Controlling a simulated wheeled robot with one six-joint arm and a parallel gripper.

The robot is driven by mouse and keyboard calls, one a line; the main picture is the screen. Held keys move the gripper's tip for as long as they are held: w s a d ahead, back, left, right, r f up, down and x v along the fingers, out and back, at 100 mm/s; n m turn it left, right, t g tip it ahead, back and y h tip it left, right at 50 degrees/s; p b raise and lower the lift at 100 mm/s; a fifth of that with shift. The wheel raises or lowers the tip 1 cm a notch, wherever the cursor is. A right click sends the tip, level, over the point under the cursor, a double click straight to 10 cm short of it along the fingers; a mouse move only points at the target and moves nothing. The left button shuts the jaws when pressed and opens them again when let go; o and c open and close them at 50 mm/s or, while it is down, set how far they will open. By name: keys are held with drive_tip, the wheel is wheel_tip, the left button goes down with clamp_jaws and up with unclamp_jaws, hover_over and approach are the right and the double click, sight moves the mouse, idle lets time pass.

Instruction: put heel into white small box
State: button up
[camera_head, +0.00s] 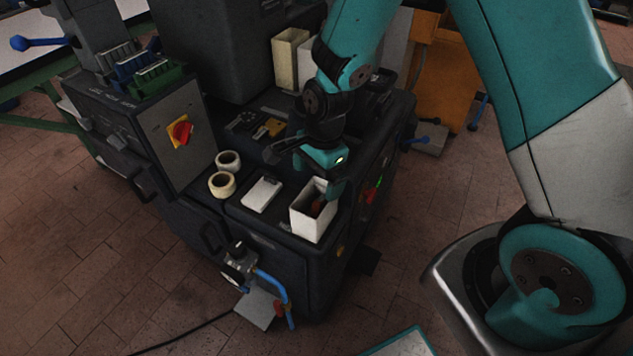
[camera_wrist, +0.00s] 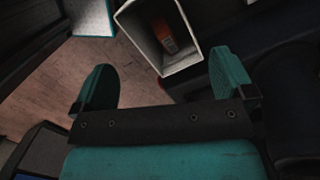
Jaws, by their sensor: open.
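The white small box (camera_head: 307,224) stands open-topped at the front right corner of the dark machine top. It also shows in the wrist view (camera_wrist: 183,66), just beyond my fingertips. An orange-brown heel (camera_wrist: 164,35) lies inside the box, against its inner wall. A bit of the heel (camera_head: 318,207) shows through the box opening in the head view. My gripper (camera_wrist: 161,70) is open with nothing between its fingers. In the head view it is above and behind the box, and its fingers are partly hidden.
Two tape rolls (camera_head: 223,183) and a flat white block (camera_head: 262,194) sit left of the box. A control panel with a red knob (camera_head: 181,131) rises further left. Cream bins (camera_head: 289,62) stand behind my wrist.

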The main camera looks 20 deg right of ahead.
wheel_tip(320, 180, up, 9)
drive_tip(key=d, duration=0.1)
drive_tip(key=s+a+r+n+y, duration=0.1)
drive_tip(key=s+a+r+n, duration=0.2)
drive_tip(key=s+r+n, duration=0.4)
drive_tip(key=s+a+r+n+y, duration=0.1)
drive_tip(key=s+a+r+n, duration=0.2)
drive_tip(key=s+r+n, duration=0.5)
drive_tip(key=s+n, duration=0.3)
drive_tip(key=n, duration=0.4)
drive_tip(key=shift+s+r+y+p, duration=0.25)
drive_tip(key=shift+s+y+p, duration=0.05)
drive_tip(key=shift+y+p, duration=0.1)
